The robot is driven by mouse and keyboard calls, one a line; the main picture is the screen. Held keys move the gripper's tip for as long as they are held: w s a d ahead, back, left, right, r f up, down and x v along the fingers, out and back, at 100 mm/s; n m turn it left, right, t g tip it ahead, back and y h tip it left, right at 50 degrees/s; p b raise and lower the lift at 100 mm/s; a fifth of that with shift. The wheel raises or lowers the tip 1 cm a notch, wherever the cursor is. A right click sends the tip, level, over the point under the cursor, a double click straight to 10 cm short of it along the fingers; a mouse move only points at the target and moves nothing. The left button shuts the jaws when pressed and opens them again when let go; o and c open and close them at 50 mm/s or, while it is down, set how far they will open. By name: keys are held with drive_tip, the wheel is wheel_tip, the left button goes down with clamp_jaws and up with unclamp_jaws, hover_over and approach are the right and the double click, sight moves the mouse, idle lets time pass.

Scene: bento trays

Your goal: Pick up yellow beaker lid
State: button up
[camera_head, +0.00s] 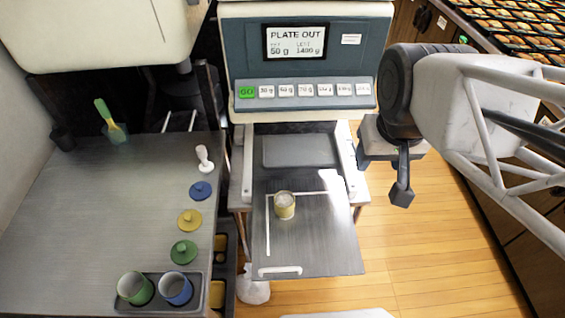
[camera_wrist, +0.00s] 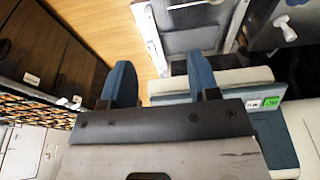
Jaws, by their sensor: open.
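The yellow lid (camera_head: 189,220) is a round disc with a small knob and lies on the grey metal table at the left. A blue lid (camera_head: 201,190) lies behind it and a green lid (camera_head: 184,252) lies in front of it. A yellow beaker (camera_head: 284,204) with pale contents stands on the tray of the machine. My gripper (camera_head: 401,196) hangs at the right of the machine, far from the yellow lid. In the wrist view its two blue fingers (camera_wrist: 162,85) are spread apart with nothing between them. The yellow lid does not show in the wrist view.
A green beaker (camera_head: 135,289) and a blue beaker (camera_head: 176,288) stand in a dark holder at the table's front. A white knobbed object (camera_head: 204,158) stands behind the lids. The table's left middle is clear.

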idle(0.4)
drive_tip(key=w+a+f+n, duration=0.4)
drive_tip(key=w+a+n, duration=0.35)
drive_tip(key=a, duration=0.25)
drive_tip(key=n+g, duration=0.3)
drive_tip(key=n, duration=1.7)
hover_over(187, 215)
drive_tip(key=f, duration=1.6)
drive_tip(key=shift+w+d+f, duration=0.15)
drive_tip(key=shift+d, duration=0.25)
drive_tip(key=shift+s+a+f+n, duration=0.2)
drive_tip(key=shift+a+f+n, duration=0.05)
drive_tip(key=shift+a+n, duration=0.2)
